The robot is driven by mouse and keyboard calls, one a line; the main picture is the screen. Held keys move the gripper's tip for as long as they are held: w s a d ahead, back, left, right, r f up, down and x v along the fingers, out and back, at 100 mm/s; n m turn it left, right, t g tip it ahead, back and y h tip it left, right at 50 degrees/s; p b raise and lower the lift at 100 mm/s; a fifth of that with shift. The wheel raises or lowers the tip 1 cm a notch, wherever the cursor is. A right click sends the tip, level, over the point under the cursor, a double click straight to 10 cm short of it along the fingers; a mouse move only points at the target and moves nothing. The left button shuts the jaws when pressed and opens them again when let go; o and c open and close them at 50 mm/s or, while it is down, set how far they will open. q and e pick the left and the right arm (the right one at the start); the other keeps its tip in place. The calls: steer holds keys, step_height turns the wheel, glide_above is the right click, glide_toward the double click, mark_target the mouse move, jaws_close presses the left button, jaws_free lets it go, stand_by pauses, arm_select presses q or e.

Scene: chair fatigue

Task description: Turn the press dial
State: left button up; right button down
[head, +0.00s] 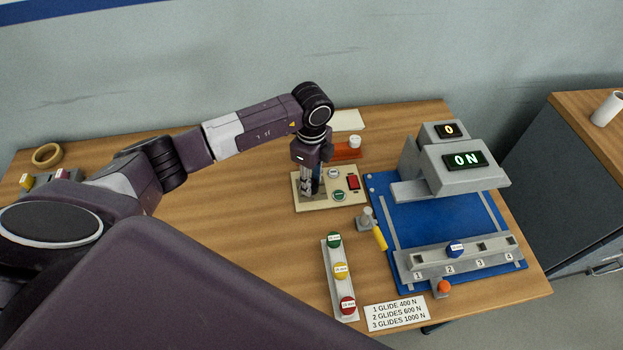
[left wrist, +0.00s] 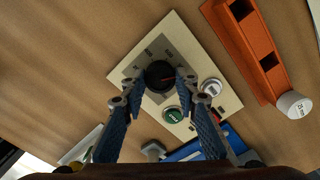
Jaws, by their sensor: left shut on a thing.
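The cream control panel (head: 322,205) lies on the table in front of the orange rack. Its black dial (left wrist: 160,73) with a red pointer mark shows in the left wrist view; in the head view it is hidden behind my gripper. My left gripper (head: 311,188) points down over the left part of the panel. In the left wrist view its fingertips (left wrist: 161,80) are shut on the dial's two sides. The grey press (head: 462,175) shows a green ON and, above it, a yellow 0. My right gripper is not in view.
Beside the dial are a green button (head: 339,196), a white button (head: 333,173) and a red switch (head: 353,182). A grey holder (head: 335,300) with green, yellow and red knobs stands in front. A blue knob (head: 455,249) sits at slot 2 of the numbered rail.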

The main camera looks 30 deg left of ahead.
arm_select(q)
steer(key=shift+w+r+n, duration=0.1)
steer(key=shift+n, duration=0.2)
steer(key=o, duration=1.1)
steer(key=shift+o, duration=0.2)
step_height(320, 180, up, 12)
stand_by(0.4)
